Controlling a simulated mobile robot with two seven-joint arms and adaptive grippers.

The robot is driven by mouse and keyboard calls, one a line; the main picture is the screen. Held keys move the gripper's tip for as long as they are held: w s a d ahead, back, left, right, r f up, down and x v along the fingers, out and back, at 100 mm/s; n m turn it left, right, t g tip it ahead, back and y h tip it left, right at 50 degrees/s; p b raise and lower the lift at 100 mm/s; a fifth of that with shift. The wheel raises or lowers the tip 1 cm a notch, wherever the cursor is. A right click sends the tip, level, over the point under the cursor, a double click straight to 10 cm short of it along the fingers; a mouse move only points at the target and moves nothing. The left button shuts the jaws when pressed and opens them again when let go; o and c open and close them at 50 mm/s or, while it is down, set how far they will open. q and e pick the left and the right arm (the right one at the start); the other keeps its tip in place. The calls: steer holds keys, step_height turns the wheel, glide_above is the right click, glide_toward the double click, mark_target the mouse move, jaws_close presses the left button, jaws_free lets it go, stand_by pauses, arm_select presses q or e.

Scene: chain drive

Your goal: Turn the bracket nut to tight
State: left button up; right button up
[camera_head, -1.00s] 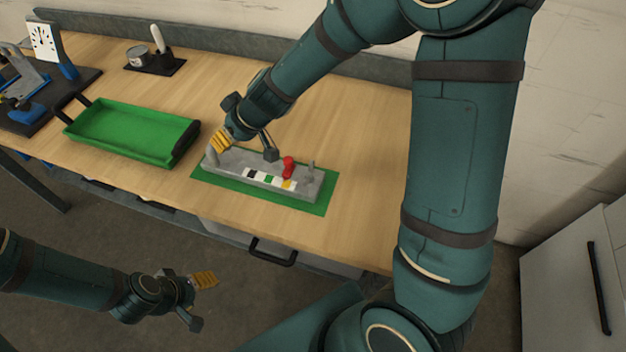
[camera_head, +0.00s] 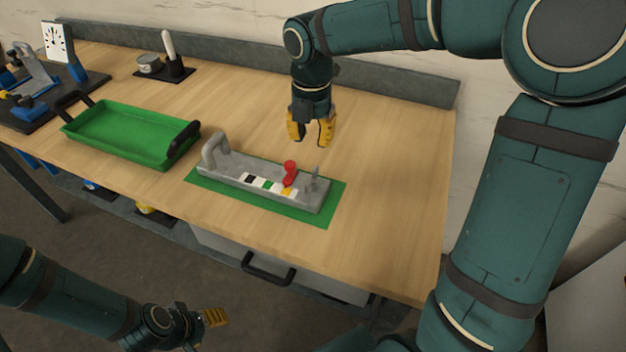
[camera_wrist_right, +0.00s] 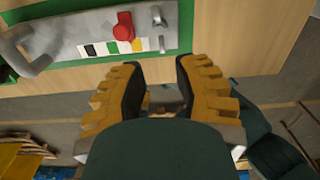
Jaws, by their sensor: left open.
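The likely bracket nut is a red knob (camera_head: 290,173) on a grey bracket block (camera_head: 230,168), beside a strip of black, white, green and yellow patches. In the right wrist view the red knob (camera_wrist_right: 124,27) stands behind the strip, between its green and yellow patches. Its exact pointing is too small to tell. My right gripper (camera_head: 312,142) is open and empty, pointing down above the table behind the block, apart from the knob. Its open fingers also show in the right wrist view (camera_wrist_right: 160,70). My left gripper (camera_head: 215,318) is open, low in front of the table.
The block lies on a green mat (camera_head: 318,216) and has a grey handle at its left end and a small upright pin at its right. A green tray (camera_head: 125,135) stands left. A can and white-handled tool are behind it. The table's right side is clear.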

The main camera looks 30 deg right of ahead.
mark_target(312, 180)
step_height(312, 180, down, 13)
steer(key=b, duration=0.3)
steer(key=shift+r, duration=0.1)
jaws_close()
